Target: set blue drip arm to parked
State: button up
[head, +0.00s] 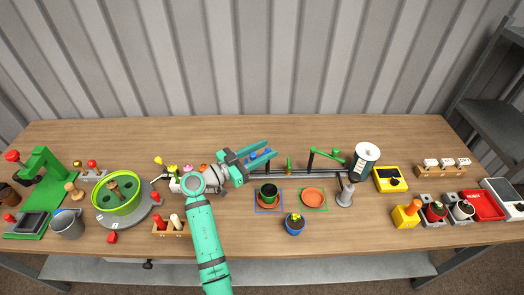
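The blue drip arm (261,154) shows as a small blue part at the back of the table, by the rail (300,173). My gripper (271,149) reaches over it from the left. Its two teal fingers are spread apart, with blue showing between them; contact cannot be made out. The fingers and wrist hide much of the blue arm, so its setting cannot be read. A green drip arm (326,154) stands farther right on the same rail.
A blue pot (294,225) stands in front. A grey post (345,196) and a dark can (364,165) stand right.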

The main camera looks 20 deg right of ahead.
jog(key=shift+a, duration=0.1)
jog(key=v, duration=1)
jog(key=shift+a, duration=0.35)
jog(key=shift+c, duration=0.6)
